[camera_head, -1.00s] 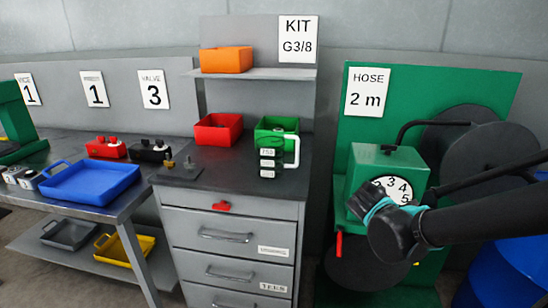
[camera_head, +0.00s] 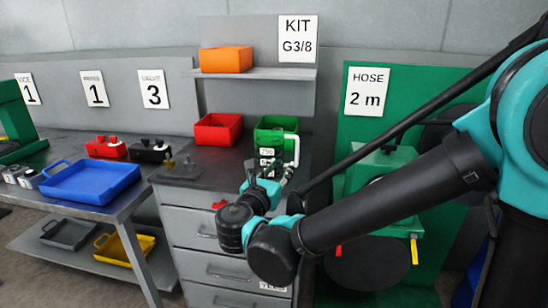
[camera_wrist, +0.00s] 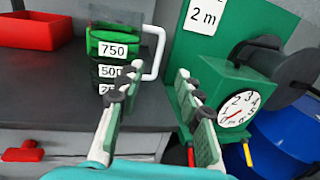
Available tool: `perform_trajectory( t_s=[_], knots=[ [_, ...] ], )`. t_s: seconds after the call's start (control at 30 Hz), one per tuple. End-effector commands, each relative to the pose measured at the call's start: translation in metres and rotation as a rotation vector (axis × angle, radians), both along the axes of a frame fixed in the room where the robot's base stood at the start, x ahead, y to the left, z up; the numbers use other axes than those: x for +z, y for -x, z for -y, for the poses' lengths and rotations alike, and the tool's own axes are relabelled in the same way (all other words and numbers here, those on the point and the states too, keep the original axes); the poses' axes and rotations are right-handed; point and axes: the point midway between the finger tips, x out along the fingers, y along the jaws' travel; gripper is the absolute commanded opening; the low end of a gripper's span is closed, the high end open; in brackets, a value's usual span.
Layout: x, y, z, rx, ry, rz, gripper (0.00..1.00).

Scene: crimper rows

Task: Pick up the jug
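The jug (camera_head: 266,152) stands on the dark top of the drawer cabinet, in front of the green bin. It has stacked number labels and a white handle on its right side. In the wrist view the jug (camera_wrist: 112,62) is at upper left, reading 750 and 500, with a lower label partly behind my left finger. My gripper (camera_wrist: 160,68) is open and empty, its fingers pointing toward the cabinet top, with the jug's handle just beyond and left of the gap. In the head view my gripper (camera_head: 266,180) is in front of the jug and partly covers its lower part.
A red bin (camera_head: 218,130) and a green bin (camera_head: 272,124) stand behind on the cabinet top. An orange bin (camera_head: 226,60) sits on the shelf above. The green hose reel with its dial (camera_wrist: 238,108) stands to the right. A blue tray (camera_head: 92,184) lies on the left table.

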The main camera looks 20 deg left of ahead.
Motion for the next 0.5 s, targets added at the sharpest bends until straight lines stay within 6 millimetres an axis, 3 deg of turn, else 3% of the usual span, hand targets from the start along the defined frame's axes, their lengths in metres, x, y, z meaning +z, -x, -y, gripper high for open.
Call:
perform_trajectory(
  t_s=[0.5],
  knots=[
    [-0.001, -0.097, -0.002, -0.006, -0.003, -0.002, 0.36]
  ],
)
